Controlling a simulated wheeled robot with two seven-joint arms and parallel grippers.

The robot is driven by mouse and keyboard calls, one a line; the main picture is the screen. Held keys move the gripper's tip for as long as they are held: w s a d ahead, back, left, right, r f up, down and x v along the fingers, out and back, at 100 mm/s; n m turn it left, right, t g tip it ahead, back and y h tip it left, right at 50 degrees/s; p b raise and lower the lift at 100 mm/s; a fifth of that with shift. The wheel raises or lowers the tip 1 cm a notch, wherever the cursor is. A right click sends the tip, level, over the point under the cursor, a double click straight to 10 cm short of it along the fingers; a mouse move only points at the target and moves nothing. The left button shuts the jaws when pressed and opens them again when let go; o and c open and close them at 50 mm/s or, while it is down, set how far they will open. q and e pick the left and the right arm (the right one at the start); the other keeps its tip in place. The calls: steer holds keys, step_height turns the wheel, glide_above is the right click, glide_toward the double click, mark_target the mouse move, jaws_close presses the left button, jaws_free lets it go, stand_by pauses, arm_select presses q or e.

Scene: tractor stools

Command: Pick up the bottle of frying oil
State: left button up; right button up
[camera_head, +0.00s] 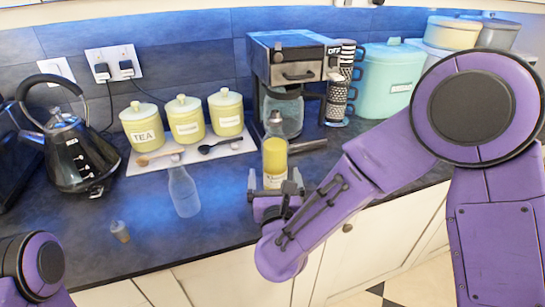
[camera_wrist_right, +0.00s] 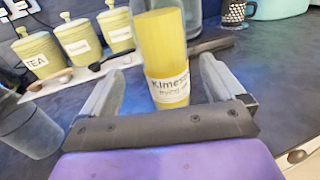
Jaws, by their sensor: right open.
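The bottle of frying oil (camera_head: 274,158) is a clear bottle of yellow oil with a pale label, upright on the dark counter in front of the coffee machine. My right gripper (camera_head: 276,188) is just in front of it. In the right wrist view the bottle (camera_wrist_right: 165,55) stands between and beyond the two spread fingers of my right gripper (camera_wrist_right: 160,85). The gripper is open and empty; I cannot tell whether a finger touches the bottle. Part of the bottle's lower end is hidden by the gripper in the head view. My left gripper is not in view.
An empty clear bottle (camera_head: 184,192) stands left of the oil, with a small cup (camera_head: 120,231) nearer the front edge. Yellow canisters (camera_head: 187,121) stand on a white tray behind. The coffee machine (camera_head: 288,60) is close behind the oil. A kettle (camera_head: 77,150) is at the left.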

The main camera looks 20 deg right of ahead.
mark_target(276, 166)
steer(key=w+p, duration=0.1)
steer(key=w+d+r, duration=0.1)
steer(key=w, duration=0.1)
steer(key=w+d+p, duration=0.1)
steer(key=w, duration=0.1)
steer(key=shift+w+r+p, duration=0.1)
steer(key=shift+r+p, duration=0.05)
steer(key=shift+p, duration=0.15)
steer(key=shift+w, duration=0.35)
steer(key=c, duration=1.4)
